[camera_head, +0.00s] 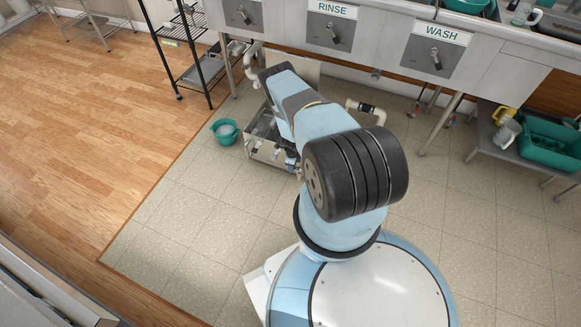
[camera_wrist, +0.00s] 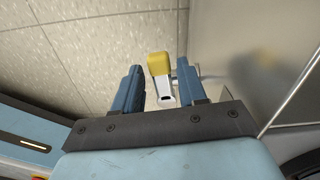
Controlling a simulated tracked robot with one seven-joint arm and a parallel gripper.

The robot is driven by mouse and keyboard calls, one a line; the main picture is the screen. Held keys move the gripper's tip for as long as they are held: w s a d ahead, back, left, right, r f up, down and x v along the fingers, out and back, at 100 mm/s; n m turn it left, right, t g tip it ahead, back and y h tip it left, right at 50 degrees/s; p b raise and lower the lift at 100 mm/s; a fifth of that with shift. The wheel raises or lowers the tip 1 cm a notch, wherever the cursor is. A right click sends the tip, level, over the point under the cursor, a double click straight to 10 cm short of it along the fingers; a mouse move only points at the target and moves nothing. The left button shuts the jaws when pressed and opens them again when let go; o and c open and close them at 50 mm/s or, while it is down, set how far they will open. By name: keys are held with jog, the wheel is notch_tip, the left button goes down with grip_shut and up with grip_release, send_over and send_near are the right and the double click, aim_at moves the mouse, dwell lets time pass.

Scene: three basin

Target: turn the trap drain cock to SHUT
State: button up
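The drain cock's handle (camera_wrist: 160,65) shows in the wrist view, with a yellow end and a pale metal shank pointing back toward my gripper. My gripper (camera_wrist: 158,88) is open, one blue finger on each side of the handle. A gap shows between the handle and the left finger; the right finger is closer, and I cannot tell whether it touches. The metal trap box (camera_head: 268,148) stands on the tiles under the sinks in the head view, partly hidden by my arm. My gripper is hidden there. No SHUT marking is readable.
A green bucket (camera_head: 225,131) stands left of the trap box. A black wire rack (camera_head: 190,60) is behind it. White pipes (camera_head: 368,110) and sink panels marked RINSE and WASH are above. A smooth metal wall (camera_wrist: 255,70) is close on the right in the wrist view.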

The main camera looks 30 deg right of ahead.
jog(key=shift+o, duration=0.7)
jog(key=shift+w+a, duration=0.1)
jog(key=shift+r, duration=0.1)
jog(key=shift+r, duration=0.1)
notch_tip(320, 180, up, 13)
jog(key=shift+r, duration=0.15)
